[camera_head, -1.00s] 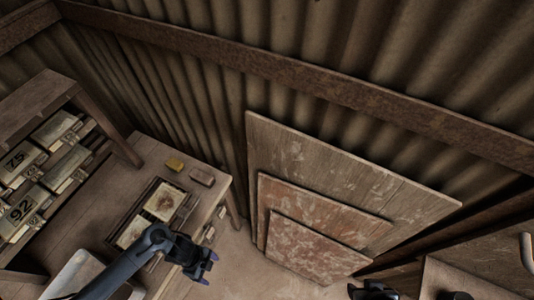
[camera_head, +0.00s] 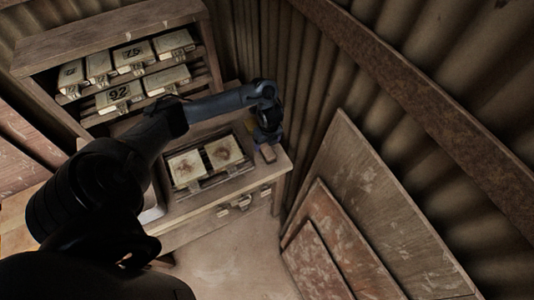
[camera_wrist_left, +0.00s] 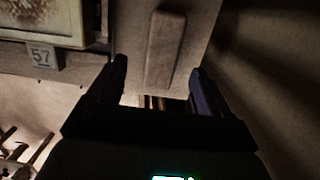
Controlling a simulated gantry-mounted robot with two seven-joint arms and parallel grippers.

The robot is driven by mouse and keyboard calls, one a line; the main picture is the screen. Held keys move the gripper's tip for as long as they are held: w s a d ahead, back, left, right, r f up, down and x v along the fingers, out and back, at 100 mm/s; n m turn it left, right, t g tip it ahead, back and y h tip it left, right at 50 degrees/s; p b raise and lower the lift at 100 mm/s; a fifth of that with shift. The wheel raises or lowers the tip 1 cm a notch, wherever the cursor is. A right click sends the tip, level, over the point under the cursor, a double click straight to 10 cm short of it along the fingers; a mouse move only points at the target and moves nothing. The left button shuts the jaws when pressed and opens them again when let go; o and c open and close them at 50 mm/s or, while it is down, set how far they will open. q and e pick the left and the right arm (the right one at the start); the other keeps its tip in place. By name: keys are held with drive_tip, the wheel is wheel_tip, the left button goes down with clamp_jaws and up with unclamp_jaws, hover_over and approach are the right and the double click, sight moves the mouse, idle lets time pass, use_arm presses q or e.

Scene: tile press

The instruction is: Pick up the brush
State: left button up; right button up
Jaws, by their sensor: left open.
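The brush appears to be the small brown block (camera_head: 268,153) near the right end of the wooden bench in the head view. In the left wrist view it is a long, plain block (camera_wrist_left: 164,52) lying on the bench top, ahead of and between the fingertips. My left gripper (camera_head: 262,140) hangs over that end of the bench, right beside the block. Its two dark fingers (camera_wrist_left: 158,80) are apart with nothing held between them. The block's underside is hidden. My right gripper is not in view.
A tray with two square tiles (camera_head: 205,162) lies left of the block. A shelf (camera_head: 110,38) with several numbered boxes stands behind the bench. The corrugated wall (camera_head: 300,70) rises close by on the right. Boards (camera_head: 375,215) lean there.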

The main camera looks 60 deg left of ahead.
sight(266, 148)
use_arm(q)
drive_tip(key=shift+a+f+b, duration=0.1)
drive_tip(key=shift+f+b, duration=0.25)
drive_tip(key=shift+f, duration=0.55)
drive_tip(key=shift+w+a+f+b, duration=0.1)
drive_tip(key=shift+f+b, duration=0.15)
drive_tip(key=shift+f, duration=0.5)
drive_tip(key=shift+a+f+b, duration=0.15)
drive_tip(key=shift+f+b, duration=0.1)
drive_tip(key=shift+f, duration=0.55)
drive_tip(key=shift+w+a+f+b, duration=0.1)
drive_tip(key=shift+f+b, duration=0.15)
drive_tip(key=shift+f, duration=0.5)
drive_tip(key=c, duration=1.1)
